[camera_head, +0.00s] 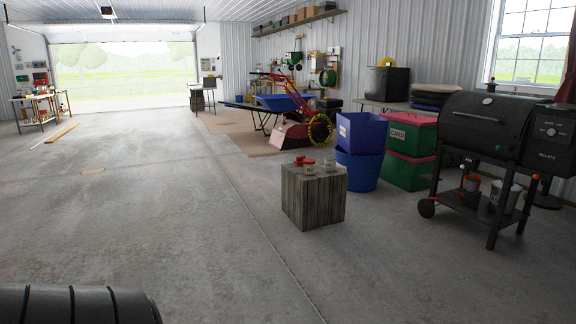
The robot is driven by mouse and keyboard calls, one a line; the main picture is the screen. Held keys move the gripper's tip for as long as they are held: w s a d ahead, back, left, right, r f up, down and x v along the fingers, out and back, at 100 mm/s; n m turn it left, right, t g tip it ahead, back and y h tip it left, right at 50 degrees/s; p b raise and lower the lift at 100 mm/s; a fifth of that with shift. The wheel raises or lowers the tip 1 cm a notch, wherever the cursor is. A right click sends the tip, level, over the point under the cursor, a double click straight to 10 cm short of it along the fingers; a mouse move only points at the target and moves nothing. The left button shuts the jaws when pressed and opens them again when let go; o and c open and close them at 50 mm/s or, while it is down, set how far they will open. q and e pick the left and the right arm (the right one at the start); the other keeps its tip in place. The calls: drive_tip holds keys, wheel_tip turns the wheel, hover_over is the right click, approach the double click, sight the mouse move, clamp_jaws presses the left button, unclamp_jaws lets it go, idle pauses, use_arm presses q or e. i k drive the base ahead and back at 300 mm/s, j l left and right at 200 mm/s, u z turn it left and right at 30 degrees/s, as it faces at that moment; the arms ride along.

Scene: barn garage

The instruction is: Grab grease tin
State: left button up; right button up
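No label or detail here singles out one grease tin. Small red and pale items (308,164) stand close together on top of a wooden crate-like block (313,203) in the middle right; they are too small to identify. On the lower shelf of the black grill (485,120) at the right stand a reddish-orange can (471,183) and a pale grey container (503,194). Neither of my grippers shows in the head view.
A blue bin (359,170) with a blue-purple box on it and stacked green-and-red bins (411,172) stand behind the block. A wheelbarrow (282,104) and red machine are farther back. A workbench (37,101) is far left. The concrete floor (150,190) before the block is clear.

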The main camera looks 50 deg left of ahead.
sight(329, 162)
drive_tip(key=u, duration=1.45)
drive_tip(key=i+l+z, duration=0.35)
drive_tip(key=i, duration=0.25)
drive_tip(key=i+z, duration=0.35)
drive_tip(key=i, duration=1.95)
drive_tip(key=i+l+u, duration=0.1)
drive_tip(key=i+u, duration=0.15)
drive_tip(key=i, duration=0.25)
drive_tip(key=i+l+u, duration=0.2)
drive_tip(key=i, duration=0.25)
drive_tip(key=i+l+u, duration=0.25)
drive_tip(key=i, duration=0.2)
